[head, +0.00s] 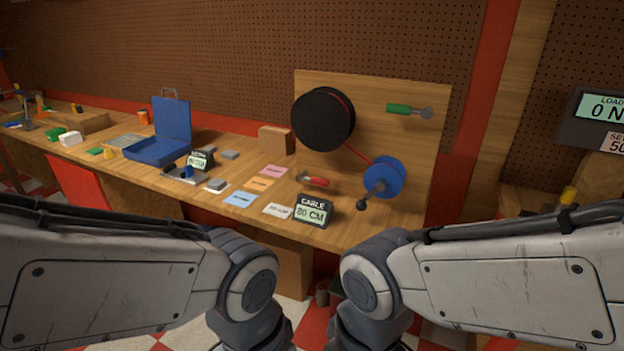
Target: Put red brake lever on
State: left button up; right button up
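The red brake lever (313,180) has a red handle and a grey metal end. It is at the lower left of an upright wooden board, below the black reel (323,119); I cannot tell whether it is fixed there or which position counts as on. A green-handled lever (410,110) is at the upper right of the board. Both my arms come in low from the sides and bend down at the bottom middle, well short of the red lever. Both grippers are out of the picture, so their state is hidden.
A red cable runs from the black reel to a blue spool (383,178) with a dark-knobbed crank. A cable display (313,211) reading 80 CM stands at the table's front edge. Coloured cards, an open blue case (158,149) and a brown block (275,139) lie left.

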aim_at(322, 182)
jog(key=u, duration=0.7)
jog(key=i, duration=0.9)
jog(key=u, duration=0.1)
